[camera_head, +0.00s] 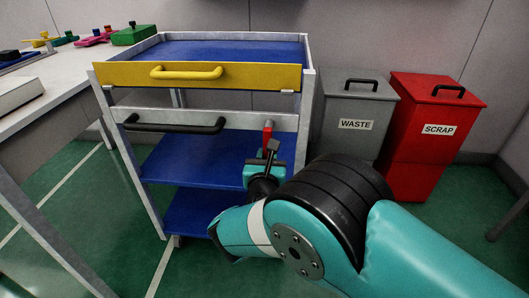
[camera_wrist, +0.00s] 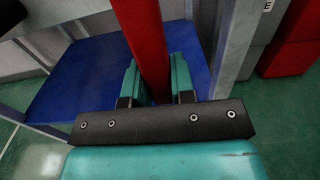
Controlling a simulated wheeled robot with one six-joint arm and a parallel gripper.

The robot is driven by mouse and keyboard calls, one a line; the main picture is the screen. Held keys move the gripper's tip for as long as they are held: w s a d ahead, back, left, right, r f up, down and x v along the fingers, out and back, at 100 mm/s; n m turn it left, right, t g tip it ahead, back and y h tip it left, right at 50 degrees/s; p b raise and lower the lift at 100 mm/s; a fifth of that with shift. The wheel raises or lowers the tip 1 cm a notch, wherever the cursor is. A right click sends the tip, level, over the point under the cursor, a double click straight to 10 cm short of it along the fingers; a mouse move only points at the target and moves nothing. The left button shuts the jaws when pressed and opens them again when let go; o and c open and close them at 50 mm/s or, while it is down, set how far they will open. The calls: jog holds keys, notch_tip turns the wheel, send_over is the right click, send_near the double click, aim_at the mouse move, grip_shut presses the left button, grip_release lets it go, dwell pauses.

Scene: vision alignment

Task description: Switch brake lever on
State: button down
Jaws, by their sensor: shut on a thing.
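In the wrist view the red lever (camera_wrist: 142,28) runs down between the two teal fingers. My gripper (camera_head: 265,160) is shut on the lever from the front, and its fingers (camera_wrist: 155,78) sit on either side of it. The lower end of the lever is hidden by my gripper. The cart (camera_head: 303,110) has a pale frame and blue shelves.
The cart has a yellow drawer front (camera_head: 205,76) and a black handle (camera_head: 173,127). A grey waste bin (camera_head: 352,110) and a red scrap bin (camera_head: 430,120) stand close on the right. A white table (camera_head: 70,75) is at the left. Green floor is free in front.

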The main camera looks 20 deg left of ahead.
jog(key=shift+d, duration=0.1)
dwell(0.3)
jog(key=c, duration=1)
grip_release()
jog(key=shift+o, duration=0.2)
jog(key=shift+s, duration=0.1)
